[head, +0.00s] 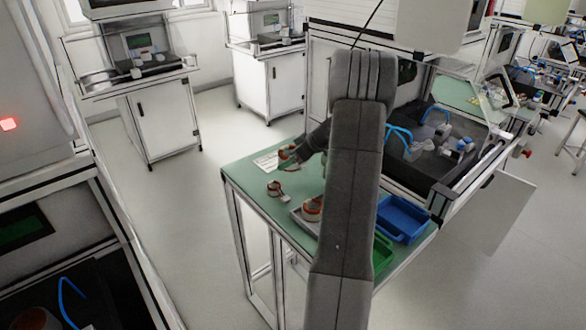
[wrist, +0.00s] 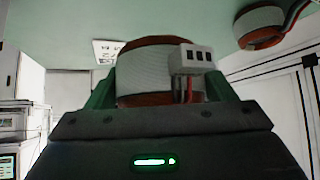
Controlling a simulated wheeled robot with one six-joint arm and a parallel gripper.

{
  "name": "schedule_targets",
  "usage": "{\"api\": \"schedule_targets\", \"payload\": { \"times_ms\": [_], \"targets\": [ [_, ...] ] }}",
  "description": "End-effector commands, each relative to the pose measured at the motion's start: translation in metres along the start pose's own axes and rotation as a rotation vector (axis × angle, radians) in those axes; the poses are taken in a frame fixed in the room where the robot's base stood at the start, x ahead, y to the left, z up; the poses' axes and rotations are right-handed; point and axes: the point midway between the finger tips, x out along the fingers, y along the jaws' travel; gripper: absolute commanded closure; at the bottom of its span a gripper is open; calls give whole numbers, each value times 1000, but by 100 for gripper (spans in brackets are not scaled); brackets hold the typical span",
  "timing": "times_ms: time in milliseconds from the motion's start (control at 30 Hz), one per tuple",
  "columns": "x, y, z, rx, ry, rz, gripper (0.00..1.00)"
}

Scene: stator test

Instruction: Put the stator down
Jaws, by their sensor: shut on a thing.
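My gripper (head: 290,164) is shut on a stator (head: 285,151) over the far left part of the green table top (head: 240,171). In the wrist view the held stator (wrist: 145,72) is a white ring with copper-brown edges and a white connector block with red wires. It sits between the green fingers of my gripper (wrist: 155,95). A second stator (head: 274,188) stands on the table and also shows at the upper right of the wrist view (wrist: 259,27). A third stator (head: 312,208) is in a grey tray (head: 300,226). Whether the held stator touches the table is unclear.
A white sheet (head: 266,161) lies at the table's far left corner. A blue bin (head: 403,218) and a green bin (head: 382,252) stand at the right. My arm hides the table's middle. A test machine (head: 440,150) stands behind the table.

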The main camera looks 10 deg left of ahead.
Motion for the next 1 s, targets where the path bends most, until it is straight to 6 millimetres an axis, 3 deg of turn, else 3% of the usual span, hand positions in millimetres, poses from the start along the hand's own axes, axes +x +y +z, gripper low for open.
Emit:
{"api": "schedule_targets", "payload": {
  "times_ms": [300, 667, 700, 800, 1000],
  "targets": [
    [24, 0, 24, 2, 2, 0, 85],
    [25, 0, 25, 0, 2, 0, 85],
    [27, 0, 27, 0, -1, -2, 22],
    [27, 0, 27, 0, 0, -1, 2],
    [27, 0, 27, 1, 0, -1, 2]
  ]
}}
